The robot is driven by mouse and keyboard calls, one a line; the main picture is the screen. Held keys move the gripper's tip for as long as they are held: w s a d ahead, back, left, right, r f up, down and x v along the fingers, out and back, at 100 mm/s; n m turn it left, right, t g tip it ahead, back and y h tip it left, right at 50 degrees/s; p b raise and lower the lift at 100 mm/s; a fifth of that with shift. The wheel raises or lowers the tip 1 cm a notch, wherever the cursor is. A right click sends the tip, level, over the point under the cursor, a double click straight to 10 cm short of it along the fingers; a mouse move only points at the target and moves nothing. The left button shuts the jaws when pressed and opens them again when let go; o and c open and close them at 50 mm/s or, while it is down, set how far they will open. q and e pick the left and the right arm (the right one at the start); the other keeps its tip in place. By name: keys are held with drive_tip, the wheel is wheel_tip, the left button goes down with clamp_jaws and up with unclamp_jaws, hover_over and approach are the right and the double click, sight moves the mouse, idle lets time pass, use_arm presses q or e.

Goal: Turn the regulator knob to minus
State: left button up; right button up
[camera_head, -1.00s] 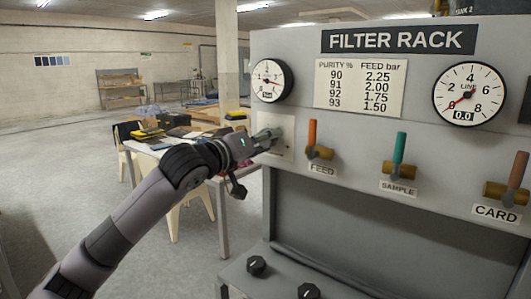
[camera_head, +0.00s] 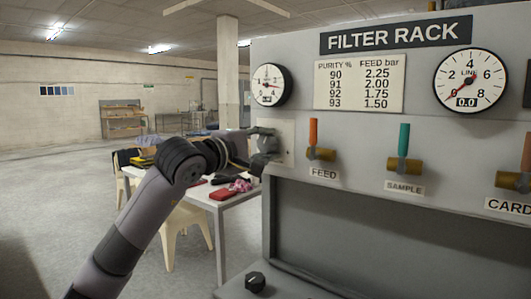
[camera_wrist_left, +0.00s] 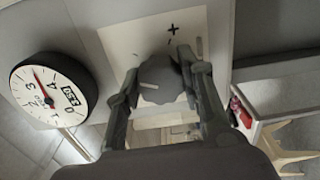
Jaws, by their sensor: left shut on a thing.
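The regulator knob (camera_wrist_left: 158,80) is grey, with a pale line on its face, and sits on a pale plate (camera_head: 288,142) at the left end of the filter rack. My left gripper (camera_head: 265,150) is at this plate and hides the knob in the head view. In the left wrist view its two fingers (camera_wrist_left: 158,66) are closed on either side of the knob. A black plus mark (camera_wrist_left: 173,30) shows on the plate above the knob; I see no minus mark. A round gauge (camera_head: 269,86) is above the plate; it also shows in the wrist view (camera_wrist_left: 50,90). My right gripper is out of view.
Feed (camera_head: 313,132), sample (camera_head: 404,140) and card (camera_head: 526,152) levers stick out along the panel to the right. A black knob (camera_head: 255,281) is on the lower ledge. A cluttered white table (camera_head: 215,205) and a pale chair (camera_head: 183,226) stand behind my left arm.

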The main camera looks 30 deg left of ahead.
use_arm(q)
drive_tip(key=n+b, duration=0.1)
drive_tip(key=n, duration=0.2)
drive_tip(key=shift+f+n, duration=0.1)
drive_tip(key=shift+n, duration=0.3)
drive_tip(key=n+b, duration=0.1)
drive_tip(key=n, duration=0.2)
drive_tip(key=shift+n+b, duration=0.3)
drive_tip(key=shift+b, duration=0.1)
drive_tip(key=n+b, duration=0.1)
drive_tip(key=n, duration=0.2)
drive_tip(key=shift+n, duration=0.4)
drive_tip(key=n+b, duration=0.1)
drive_tip(key=n, duration=0.3)
drive_tip(key=n+b, duration=0.1)
drive_tip(key=n, duration=0.3)
drive_tip(key=n+b, duration=0.1)
drive_tip(key=n, duration=0.3)
drive_tip(key=shift+f, duration=0.1)
drive_tip(key=n, duration=0.5)
drive_tip(key=shift+b, duration=0.4)
drive_tip(key=shift+n, duration=1.7)
